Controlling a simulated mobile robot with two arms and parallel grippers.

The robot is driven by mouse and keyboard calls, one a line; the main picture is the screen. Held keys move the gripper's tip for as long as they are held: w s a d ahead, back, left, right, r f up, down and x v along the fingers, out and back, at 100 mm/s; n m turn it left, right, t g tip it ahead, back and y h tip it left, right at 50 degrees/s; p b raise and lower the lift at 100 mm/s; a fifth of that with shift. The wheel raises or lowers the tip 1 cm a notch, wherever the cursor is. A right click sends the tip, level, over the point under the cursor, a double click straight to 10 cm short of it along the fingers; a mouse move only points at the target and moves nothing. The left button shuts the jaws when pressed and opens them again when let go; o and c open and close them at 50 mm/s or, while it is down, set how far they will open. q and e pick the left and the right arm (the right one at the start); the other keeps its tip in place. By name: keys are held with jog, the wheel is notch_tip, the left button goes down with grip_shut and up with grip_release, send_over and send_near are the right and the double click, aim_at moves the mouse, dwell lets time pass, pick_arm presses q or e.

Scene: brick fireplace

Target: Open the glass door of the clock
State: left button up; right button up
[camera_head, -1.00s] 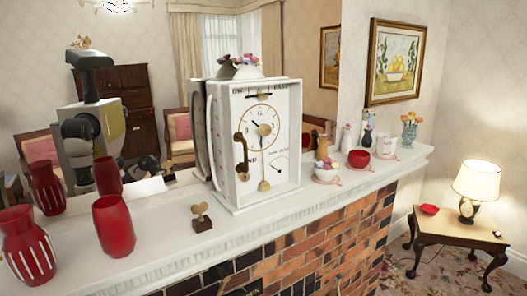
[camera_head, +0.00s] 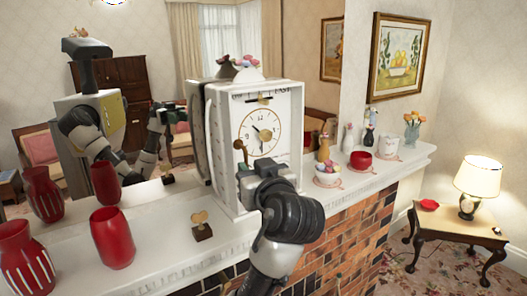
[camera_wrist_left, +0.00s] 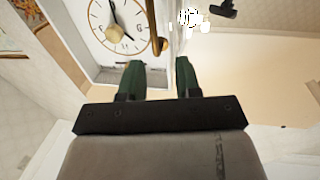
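The white clock (camera_head: 225,120) stands on the mantel, with its round dial (camera_head: 262,130) facing the room. Its door looks shut. A brass handle (camera_head: 240,147) is upright on the door's left side; its lower part is hidden behind my gripper. My left gripper (camera_head: 246,166) is in front of the clock's lower left front. In the left wrist view its two green fingers (camera_wrist_left: 160,66) are spread apart with nothing between them. The brass handle (camera_wrist_left: 153,30) shows just beyond the fingertips, lined up with the gap. I cannot tell whether they touch. My right gripper is not in view.
Red vases (camera_head: 112,238) and a small wooden ornament (camera_head: 201,226) stand left of the clock. A bowl (camera_head: 328,176), a red cup (camera_head: 360,160) and figurines stand to its right. A mirror is behind the mantel (camera_head: 160,262). A lamp table (camera_head: 455,228) is at right.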

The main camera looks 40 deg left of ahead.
aim_at(247, 160)
pick_arm(q)
jog(key=p+x, duration=0.2)
jog(key=x, duration=0.2)
jog(key=shift+w+a, duration=0.2)
jog(key=shift+a, duration=0.15)
jog(key=shift+w+a+f, duration=0.2)
jog(key=shift+w+a, duration=0.4)
jog(key=shift+w, duration=0.2)
jog(key=c, duration=0.6)
jog(key=shift+d, duration=0.1)
grip_shut()
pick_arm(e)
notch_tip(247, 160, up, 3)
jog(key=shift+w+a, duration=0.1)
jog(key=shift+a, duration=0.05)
